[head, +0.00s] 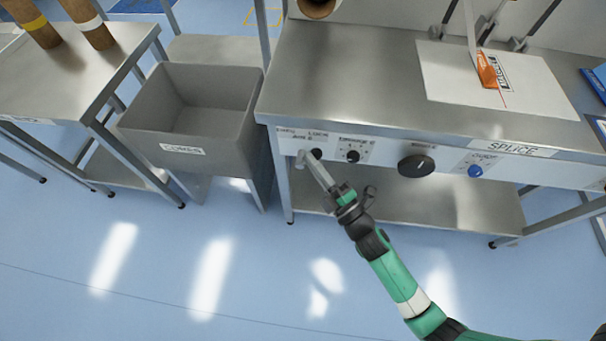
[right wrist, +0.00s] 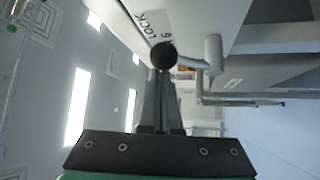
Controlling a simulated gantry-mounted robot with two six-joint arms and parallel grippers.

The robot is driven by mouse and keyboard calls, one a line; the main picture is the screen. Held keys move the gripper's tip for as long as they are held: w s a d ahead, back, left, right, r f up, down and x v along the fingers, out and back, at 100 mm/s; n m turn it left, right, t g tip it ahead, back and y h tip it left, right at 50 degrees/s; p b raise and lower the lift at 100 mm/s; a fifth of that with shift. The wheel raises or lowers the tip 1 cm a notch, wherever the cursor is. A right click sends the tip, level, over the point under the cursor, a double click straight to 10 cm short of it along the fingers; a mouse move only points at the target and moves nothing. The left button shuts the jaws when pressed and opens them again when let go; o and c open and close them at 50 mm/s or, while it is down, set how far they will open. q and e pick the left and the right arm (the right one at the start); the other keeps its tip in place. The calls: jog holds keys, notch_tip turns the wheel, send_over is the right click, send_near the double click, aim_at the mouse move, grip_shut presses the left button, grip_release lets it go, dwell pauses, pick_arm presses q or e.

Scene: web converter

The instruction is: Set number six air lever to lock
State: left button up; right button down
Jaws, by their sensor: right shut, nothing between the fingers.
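The air lever (head: 300,160) is on the front panel of the splice bench, at its left end under the labels "AIR 6" and "LOCK". Its grey handle sits left of a round black hub (head: 316,153), on the side away from the word LOCK. In the right wrist view the handle (right wrist: 213,54) sticks out to the right of the black hub (right wrist: 163,55). My right gripper (head: 321,165) is shut and empty, its fingertips close in front of the hub; I cannot tell whether they touch. My left gripper is not in view.
Black knobs (head: 352,156) (head: 416,166) and a blue knob (head: 475,171) line the panel to the right. A grey cores bin (head: 190,165) stands left of the bench. The floor in front is clear.

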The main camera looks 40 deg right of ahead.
jog(key=s+a+f+b, duration=0.2)
jog(key=s+a+b, duration=0.2)
jog(key=s+b, duration=0.2)
jog(key=shift+s+a+b, duration=0.2)
jog(key=shift+s+b, duration=0.2)
jog(key=shift+s, duration=0.7)
